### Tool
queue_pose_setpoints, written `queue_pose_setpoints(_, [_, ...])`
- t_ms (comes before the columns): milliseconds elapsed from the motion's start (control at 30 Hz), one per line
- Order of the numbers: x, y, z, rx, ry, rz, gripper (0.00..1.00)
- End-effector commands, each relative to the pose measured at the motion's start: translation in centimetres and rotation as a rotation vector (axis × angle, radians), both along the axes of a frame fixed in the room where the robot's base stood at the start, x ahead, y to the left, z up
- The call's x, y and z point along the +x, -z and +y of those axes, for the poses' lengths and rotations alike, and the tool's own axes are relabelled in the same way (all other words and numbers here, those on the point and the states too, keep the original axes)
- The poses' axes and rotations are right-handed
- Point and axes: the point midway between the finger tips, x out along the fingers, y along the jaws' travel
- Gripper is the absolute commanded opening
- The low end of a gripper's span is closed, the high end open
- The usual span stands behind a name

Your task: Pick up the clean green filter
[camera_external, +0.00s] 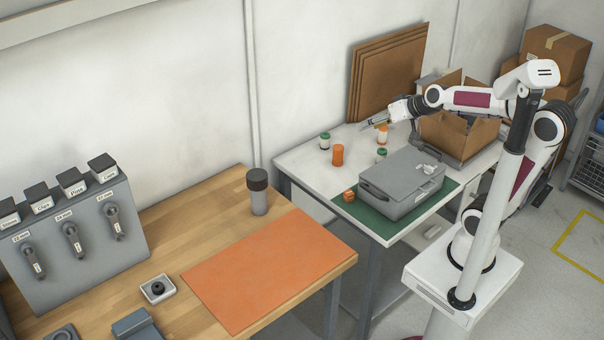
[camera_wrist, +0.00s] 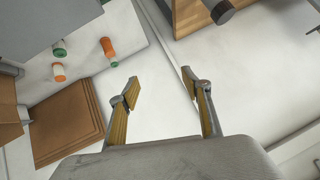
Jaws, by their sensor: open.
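Two small white filters with green ends stand on the white table. One (camera_external: 325,141) is at the far left part of the table, and the other (camera_external: 381,155) is nearer the grey case. I cannot tell which is clean. A green-and-white filter (camera_wrist: 59,49) also shows at the upper left of the wrist view. My gripper (camera_external: 366,125) is above the table's back edge, apart from the filters. In the wrist view my gripper (camera_wrist: 160,87) has its fingers spread, with nothing between them.
An orange cylinder (camera_external: 337,155) and an orange-topped white filter (camera_external: 382,134) stand near the green ones. A grey case (camera_external: 402,185) sits on a green mat (camera_external: 389,231) in front, with an orange piece (camera_external: 349,195) beside it. An open cardboard box (camera_external: 458,130) stands right.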

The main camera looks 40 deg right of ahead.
Motion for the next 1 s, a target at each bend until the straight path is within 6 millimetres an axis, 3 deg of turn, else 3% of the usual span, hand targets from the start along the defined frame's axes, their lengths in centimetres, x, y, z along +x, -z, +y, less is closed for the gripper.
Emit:
queue_pose_setpoints(267, [7.9,-1.7,-0.3,0.078,0.099,-0.112,0.48])
queue_pose_setpoints(533, [14.8,-2.2,-2.0,0.126,0.231,-0.205,0.48])
queue_pose_setpoints(767, [19.8,-1.3,-4.3,0.145,0.366,-0.266,0.48])
queue_pose_setpoints(1000, [24.0,0.8,-7.3,0.139,0.525,-0.309,0.48])
